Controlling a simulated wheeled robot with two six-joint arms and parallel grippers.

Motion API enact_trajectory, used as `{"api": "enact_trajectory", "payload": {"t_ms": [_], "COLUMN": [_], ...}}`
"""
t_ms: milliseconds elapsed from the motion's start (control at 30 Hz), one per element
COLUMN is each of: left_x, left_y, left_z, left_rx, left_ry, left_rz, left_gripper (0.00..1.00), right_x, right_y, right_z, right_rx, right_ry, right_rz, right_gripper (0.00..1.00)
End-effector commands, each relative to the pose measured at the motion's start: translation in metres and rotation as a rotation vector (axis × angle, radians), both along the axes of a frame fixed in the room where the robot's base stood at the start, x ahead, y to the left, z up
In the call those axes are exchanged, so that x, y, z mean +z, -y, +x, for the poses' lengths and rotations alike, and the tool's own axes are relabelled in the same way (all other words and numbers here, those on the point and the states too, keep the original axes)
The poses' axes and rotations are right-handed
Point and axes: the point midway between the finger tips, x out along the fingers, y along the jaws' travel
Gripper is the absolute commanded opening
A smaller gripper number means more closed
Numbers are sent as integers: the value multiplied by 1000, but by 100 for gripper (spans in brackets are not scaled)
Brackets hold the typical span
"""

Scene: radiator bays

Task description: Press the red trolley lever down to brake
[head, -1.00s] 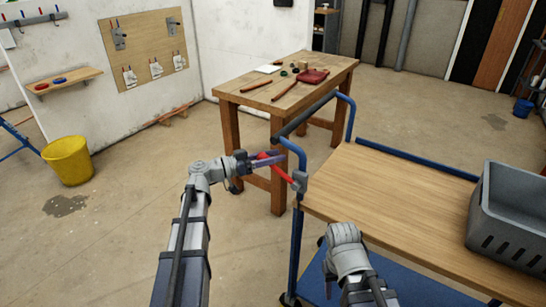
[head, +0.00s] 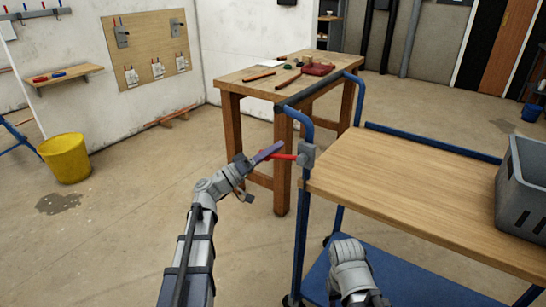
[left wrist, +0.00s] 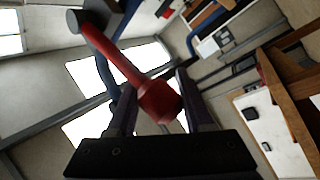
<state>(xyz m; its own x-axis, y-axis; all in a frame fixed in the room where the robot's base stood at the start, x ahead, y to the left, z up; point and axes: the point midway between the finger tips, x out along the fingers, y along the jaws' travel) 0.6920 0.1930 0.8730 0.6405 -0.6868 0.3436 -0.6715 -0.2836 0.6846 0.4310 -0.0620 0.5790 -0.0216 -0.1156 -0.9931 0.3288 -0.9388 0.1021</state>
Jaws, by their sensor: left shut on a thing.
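The red lever (head: 283,156) sticks out to the left, nearly level, from a grey bracket (head: 307,156) on the blue post of the trolley (head: 420,185). My left gripper (head: 268,151) is at the lever's free end, its purple fingers shut on it. In the left wrist view the lever's thick red end (left wrist: 160,101) sits between the two dark fingers (left wrist: 154,108), and its shaft runs up left to a dark pivot. Part of my right arm shows below the trolley's near edge; its fingers are not visible.
A grey crate (head: 520,190) stands on the trolley's wooden top at the right. A wooden workbench (head: 232,98) with tools stands behind the trolley. A yellow bucket (head: 66,158) is on the floor at the left. The floor around my left arm is clear.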

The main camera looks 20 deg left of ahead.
Motion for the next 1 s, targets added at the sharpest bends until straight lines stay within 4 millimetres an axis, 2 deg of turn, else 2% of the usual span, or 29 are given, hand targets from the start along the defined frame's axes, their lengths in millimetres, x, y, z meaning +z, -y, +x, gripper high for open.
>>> {"api": "enact_trajectory", "payload": {"t_ms": [33,300,967,1000], "left_x": [-11,-20,-22,-22], "left_y": [3,6,8,8], "left_z": [-3,-4,-4,-4], "left_rx": [-1,-1,-1,-2], "left_ry": [-8,-47,-66,-66], "left_rz": [-18,-131,-177,-177], "left_gripper": [0,0,0,55], "right_x": [-13,-32,-38,-38], "right_y": [0,1,1,1], "right_z": [0,1,0,0], "right_rx": [1,2,3,3], "right_ry": [0,2,2,2], "right_rz": [-1,-6,-4,-4], "right_gripper": [50,50,50,50]}}
